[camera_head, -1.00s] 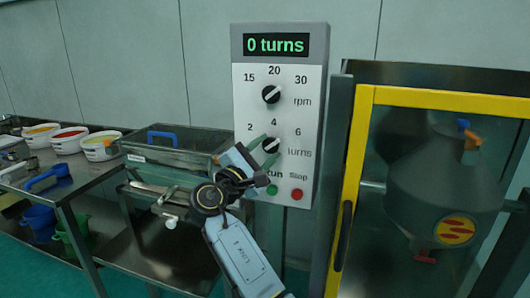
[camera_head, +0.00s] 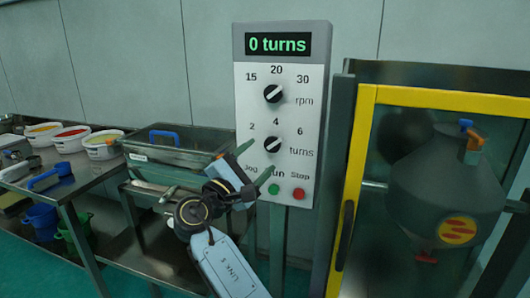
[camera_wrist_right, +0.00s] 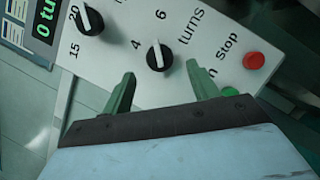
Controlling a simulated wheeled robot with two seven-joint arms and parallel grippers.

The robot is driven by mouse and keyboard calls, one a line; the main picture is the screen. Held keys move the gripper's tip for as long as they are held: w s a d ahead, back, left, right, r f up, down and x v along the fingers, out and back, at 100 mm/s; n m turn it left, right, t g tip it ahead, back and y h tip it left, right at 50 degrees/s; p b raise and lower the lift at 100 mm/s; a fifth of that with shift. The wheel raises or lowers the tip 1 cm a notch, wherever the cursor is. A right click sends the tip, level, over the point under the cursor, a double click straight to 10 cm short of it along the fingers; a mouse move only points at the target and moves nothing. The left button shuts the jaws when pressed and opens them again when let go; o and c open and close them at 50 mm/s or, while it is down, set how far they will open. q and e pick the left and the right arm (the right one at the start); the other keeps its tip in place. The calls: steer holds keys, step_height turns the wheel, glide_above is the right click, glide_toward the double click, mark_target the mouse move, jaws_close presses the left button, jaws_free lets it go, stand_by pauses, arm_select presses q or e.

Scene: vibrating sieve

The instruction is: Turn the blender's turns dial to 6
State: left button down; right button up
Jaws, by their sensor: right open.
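The turns dial (camera_head: 272,147) is a black knob with a white line, on a pale upright panel (camera_head: 307,110) with marks 2, 4 and 6. Its line slants up to the right, roughly toward the 6. In the right wrist view the dial (camera_wrist_right: 158,57) lies just beyond the fingertips, its line toward the 6. My right gripper (camera_head: 255,162) is open and empty, its green fingers apart, below and left of the dial. The right wrist view also shows this gripper (camera_wrist_right: 161,80). The display (camera_head: 276,44) reads "0 turns". My left gripper is not in view.
The rpm dial (camera_head: 273,94) sits above; a green button (camera_head: 274,189) and a red button (camera_head: 298,193) sit below. A yellow-framed guard (camera_head: 362,150) encloses a grey vessel (camera_head: 445,185) at right. A lidded sieve box (camera_head: 175,148) and bowls stand left.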

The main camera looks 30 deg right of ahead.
steer(key=v, duration=0.9)
